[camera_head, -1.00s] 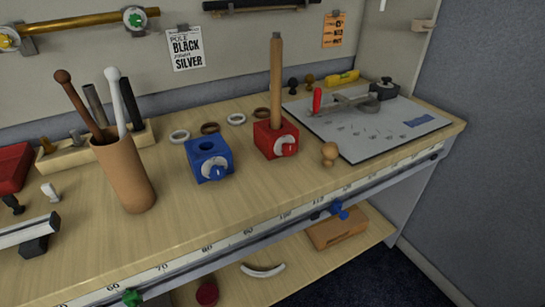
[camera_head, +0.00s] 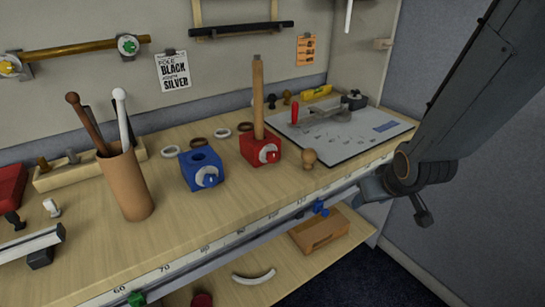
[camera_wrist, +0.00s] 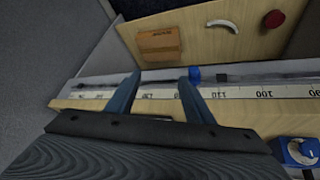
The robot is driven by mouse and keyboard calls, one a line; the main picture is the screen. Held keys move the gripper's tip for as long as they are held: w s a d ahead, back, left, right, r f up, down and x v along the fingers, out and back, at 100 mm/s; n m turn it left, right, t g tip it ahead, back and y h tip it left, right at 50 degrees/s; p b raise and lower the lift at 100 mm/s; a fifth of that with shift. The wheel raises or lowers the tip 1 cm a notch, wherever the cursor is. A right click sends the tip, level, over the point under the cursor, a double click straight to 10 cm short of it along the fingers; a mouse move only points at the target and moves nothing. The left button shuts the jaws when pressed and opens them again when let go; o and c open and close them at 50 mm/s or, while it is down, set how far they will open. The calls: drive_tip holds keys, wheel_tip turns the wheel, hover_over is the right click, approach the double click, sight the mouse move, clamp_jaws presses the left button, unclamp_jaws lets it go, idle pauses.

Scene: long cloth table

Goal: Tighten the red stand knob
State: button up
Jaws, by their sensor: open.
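The red stand (camera_head: 247,150) is a red block on the table with an upright wooden pole (camera_head: 258,98) in it. Its pale round knob (camera_head: 267,154) with a red centre faces the front. My gripper (camera_head: 372,190) is at the right, by the table's front edge, well apart from the red stand. In the wrist view my gripper (camera_wrist: 160,75) shows two separated fingers with nothing between them, over the front edge and ruler strip. The red stand is not seen in the wrist view.
A blue stand (camera_head: 196,168) with a similar knob is left of the red one; it also shows in the wrist view (camera_wrist: 298,152). A brown cup (camera_head: 125,185) stands left.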

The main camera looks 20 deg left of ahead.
drive_tip(key=w+a+r+n+t+y, duration=0.1)
drive_tip(key=w+a+n+t+y, duration=0.2)
drive_tip(key=a, duration=0.7)
drive_tip(key=n+y+p, duration=0.2)
drive_tip(key=n+y, duration=0.1)
drive_tip(key=y, duration=0.2)
approach(274, 158)
drive_tip(key=shift+a+f, duration=0.2)
drive_tip(key=shift+f, duration=0.05)
drive_tip(key=shift+w+a, duration=0.25)
drive_tip(key=shift+a, duration=0.05)
drive_tip(key=shift+p+x, duration=0.75)
drive_tip(key=shift+x, duration=2.7)
drive_tip(key=shift+w, duration=0.15)
drive_tip(key=c, duration=1)
drive_tip(key=shift+c, duration=0.2)
